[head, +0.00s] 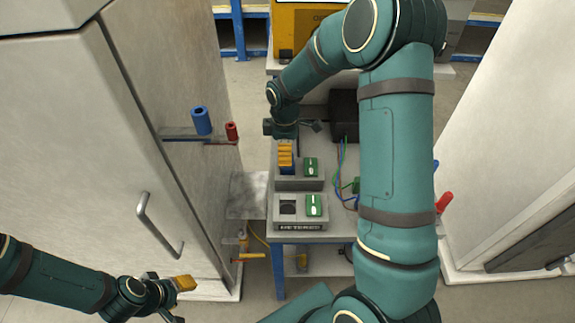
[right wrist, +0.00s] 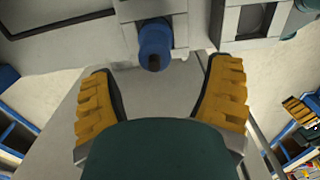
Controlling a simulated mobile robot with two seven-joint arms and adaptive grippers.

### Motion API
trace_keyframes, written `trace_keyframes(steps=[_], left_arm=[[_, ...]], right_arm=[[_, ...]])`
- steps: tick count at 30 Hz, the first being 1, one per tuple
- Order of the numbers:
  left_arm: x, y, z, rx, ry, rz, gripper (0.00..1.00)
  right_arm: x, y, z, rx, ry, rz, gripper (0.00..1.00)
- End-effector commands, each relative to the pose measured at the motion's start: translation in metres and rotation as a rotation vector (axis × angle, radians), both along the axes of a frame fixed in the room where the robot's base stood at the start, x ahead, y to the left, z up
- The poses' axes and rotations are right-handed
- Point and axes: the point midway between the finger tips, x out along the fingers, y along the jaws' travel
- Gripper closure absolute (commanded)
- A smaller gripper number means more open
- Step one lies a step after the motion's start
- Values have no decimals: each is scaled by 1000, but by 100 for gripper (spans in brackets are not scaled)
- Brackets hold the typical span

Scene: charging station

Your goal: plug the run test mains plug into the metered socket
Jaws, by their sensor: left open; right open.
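The metered socket (head: 288,207) is a dark round recess in a grey box with a METERED label and a green switch (head: 314,205). Nothing is in it. A second grey box (head: 298,184) with a green switch stands just behind. A blue plug (right wrist: 154,42) sits upright at a grey box in the right wrist view; I take it for the mains plug. My right gripper (right wrist: 161,105) is open, its yellow fingers to either side and short of the plug. In the head view my right gripper (head: 286,155) is over the rear box. My left gripper (head: 184,284) is open and empty, low at the left.
A black box (head: 344,115) and coloured wires (head: 343,165) are on the bench to the right of the sockets. My right arm covers the bench's right side.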

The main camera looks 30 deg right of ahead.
Motion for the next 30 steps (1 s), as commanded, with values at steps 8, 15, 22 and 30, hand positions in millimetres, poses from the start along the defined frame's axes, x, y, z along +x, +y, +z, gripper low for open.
trace_keyframes(steps=[8, 15, 22, 30], left_arm=[[-1, 0, -2, 0, 2, -2, 53], [-2, 0, -7, -1, 5, -4, 53], [-3, -1, -8, -2, 7, -5, 53], [-3, -1, -8, -2, 7, -5, 53]], right_arm=[[0, -2, -16, 0, 0, -1, 21], [-2, -9, -48, 1, 3, -2, 21], [-1, -9, -64, 1, -1, -1, 21], [-1, -9, -63, 1, -1, -1, 63]])
